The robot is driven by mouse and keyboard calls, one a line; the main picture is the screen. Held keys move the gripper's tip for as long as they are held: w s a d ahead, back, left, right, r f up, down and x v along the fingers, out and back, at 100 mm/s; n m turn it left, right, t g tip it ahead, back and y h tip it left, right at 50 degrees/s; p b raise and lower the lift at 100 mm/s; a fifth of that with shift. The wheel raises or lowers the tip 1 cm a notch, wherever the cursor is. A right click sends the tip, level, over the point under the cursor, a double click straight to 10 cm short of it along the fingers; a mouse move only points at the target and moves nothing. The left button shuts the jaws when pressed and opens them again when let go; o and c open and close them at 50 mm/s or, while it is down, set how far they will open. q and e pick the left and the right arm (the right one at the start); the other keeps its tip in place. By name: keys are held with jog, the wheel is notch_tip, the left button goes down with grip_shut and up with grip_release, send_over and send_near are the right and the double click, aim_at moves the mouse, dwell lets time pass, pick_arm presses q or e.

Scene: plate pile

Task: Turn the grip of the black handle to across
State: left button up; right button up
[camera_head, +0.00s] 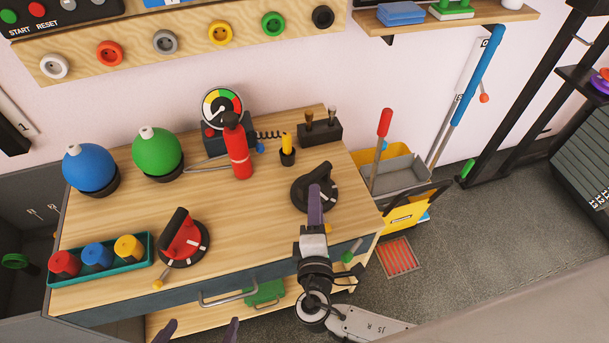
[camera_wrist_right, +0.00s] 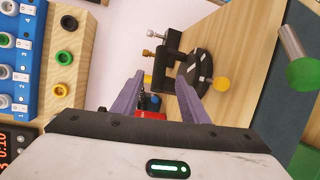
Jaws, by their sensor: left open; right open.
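The black handle (camera_head: 319,173) is a round black dial with a raised bar grip and white marks, near the right end of the wooden bench. Its grip slants up and to the right in the head view. In the right wrist view the dial (camera_wrist_right: 204,66) shows beyond one finger, which hides part of it. My right gripper (camera_head: 315,207) is open at the near side of the handle and overlaps it; I cannot tell whether it touches. In the wrist view its fingers (camera_wrist_right: 160,82) are apart with nothing held. My left gripper (camera_head: 199,332) is open and empty at the bottom edge.
A red handle (camera_head: 184,240) on a black dial stands left on the bench (camera_head: 240,215). A black block with two toggles (camera_head: 320,132), a yellow-handled tool (camera_head: 287,150) and a red extinguisher (camera_head: 238,152) stand behind. The bench middle is clear. A yellow bin (camera_head: 405,210) stands right.

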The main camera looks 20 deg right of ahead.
aim_at(316, 176)
jog(key=x, duration=0.9)
jog(key=shift+w, duration=0.25)
grip_shut()
